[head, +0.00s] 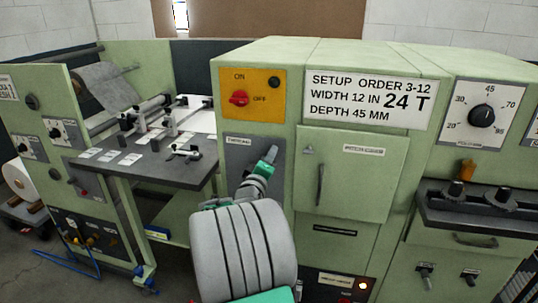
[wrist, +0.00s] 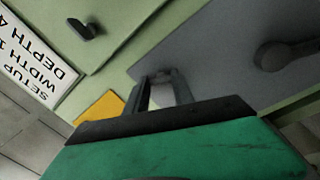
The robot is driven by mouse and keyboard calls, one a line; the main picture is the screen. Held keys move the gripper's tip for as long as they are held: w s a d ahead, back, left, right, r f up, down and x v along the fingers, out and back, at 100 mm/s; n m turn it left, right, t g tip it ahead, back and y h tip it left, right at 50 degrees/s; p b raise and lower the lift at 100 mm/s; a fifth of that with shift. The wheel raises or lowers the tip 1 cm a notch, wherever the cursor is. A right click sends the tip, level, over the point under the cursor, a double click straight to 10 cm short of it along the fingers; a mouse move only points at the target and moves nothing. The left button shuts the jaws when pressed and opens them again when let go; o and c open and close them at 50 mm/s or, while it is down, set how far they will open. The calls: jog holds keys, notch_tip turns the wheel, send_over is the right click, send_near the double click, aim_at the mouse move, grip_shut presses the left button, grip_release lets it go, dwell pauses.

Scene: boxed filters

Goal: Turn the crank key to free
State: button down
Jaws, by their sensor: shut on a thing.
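My gripper (head: 268,158) reaches the dark grey panel (head: 238,153) on the machine's front, left of the cabinet door. In the wrist view, my gripper (wrist: 162,84) has its two dark fingers close together at that panel, shut on the crank key (wrist: 162,75). Only a small dark part of the key shows between the fingertips; its turn position cannot be told. A dark bar with a rounded end (wrist: 275,56) stands on the same panel, to the right in the wrist view. My arm hides the panel's lower part in the head view.
The cabinet door (head: 369,175) has a long handle (head: 321,185) right of my gripper. A work table (head: 190,165) juts out at the left. A dark shelf (head: 445,213) projects at the right.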

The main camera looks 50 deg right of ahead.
jog(key=shift+n+t+p, duration=0.3)
jog(key=shift+n+p, duration=1.3)
jog(key=shift+n, duration=1.1)
jog(key=shift+f, duration=0.1)
jog(key=c, duration=1.1)
grip_release()
jog(key=b+v, duration=0.1)
jog(key=v, duration=0.6)
jog(key=shift+s+a, duration=0.3)
jog(key=shift+a, duration=0.05)
